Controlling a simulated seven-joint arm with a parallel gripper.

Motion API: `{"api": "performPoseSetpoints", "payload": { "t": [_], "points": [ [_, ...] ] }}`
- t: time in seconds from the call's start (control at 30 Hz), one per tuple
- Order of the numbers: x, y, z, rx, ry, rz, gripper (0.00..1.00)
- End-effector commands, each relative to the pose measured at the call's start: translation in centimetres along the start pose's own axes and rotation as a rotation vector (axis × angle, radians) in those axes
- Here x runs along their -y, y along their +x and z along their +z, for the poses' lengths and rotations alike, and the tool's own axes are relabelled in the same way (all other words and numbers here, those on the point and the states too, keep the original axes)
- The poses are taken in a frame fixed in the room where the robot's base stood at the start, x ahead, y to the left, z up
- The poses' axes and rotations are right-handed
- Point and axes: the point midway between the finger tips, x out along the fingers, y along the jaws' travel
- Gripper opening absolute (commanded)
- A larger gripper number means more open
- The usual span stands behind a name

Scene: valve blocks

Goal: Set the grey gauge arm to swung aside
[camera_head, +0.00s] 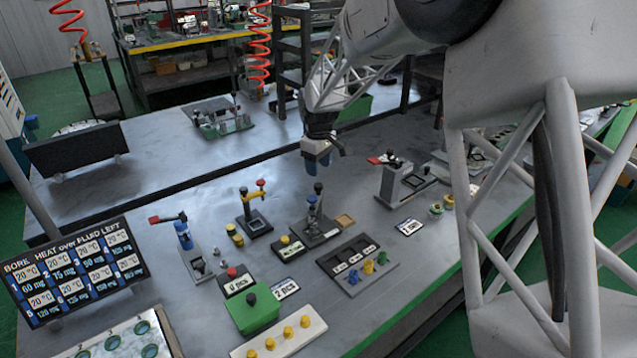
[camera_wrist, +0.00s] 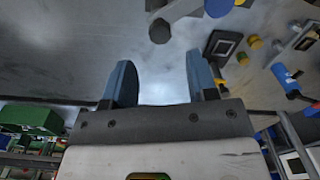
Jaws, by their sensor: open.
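A grey arm with a dark round end (camera_wrist: 178,13), which looks like the gauge arm, shows at the top of the wrist view, beside a blue part (camera_wrist: 218,6). It appears to belong to the centre fixture (camera_head: 316,226) in the head view, a grey base with a blue post and dark knobs. How far the arm is swung cannot be told. My gripper (camera_head: 317,160) points down above and behind this fixture. Its blue fingers are apart and empty in the wrist view (camera_wrist: 161,80); the grey arm is beyond the fingertips, not between them.
A yellow-armed fixture (camera_head: 254,221) stands left of centre, and a blue cylinder with a red handle (camera_head: 184,236) farther left. A grey block with a red lever (camera_head: 394,184) stands right. A green box (camera_head: 253,309) and a slotted tray (camera_head: 349,259) lie in front.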

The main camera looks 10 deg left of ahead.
Motion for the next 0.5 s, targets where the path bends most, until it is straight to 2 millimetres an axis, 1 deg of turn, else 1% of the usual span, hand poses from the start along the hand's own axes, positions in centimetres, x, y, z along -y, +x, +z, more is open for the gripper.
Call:
{"api": "performPoseSetpoints", "payload": {
  "t": [0.3, 0.5],
  "points": [
    [0.0, 3.9, 0.1, 0.002, 0.0, -0.002, 0.53],
    [0.0, 5.6, 0.0, 0.0, 0.0, 0.0, 0.53]
  ]
}}
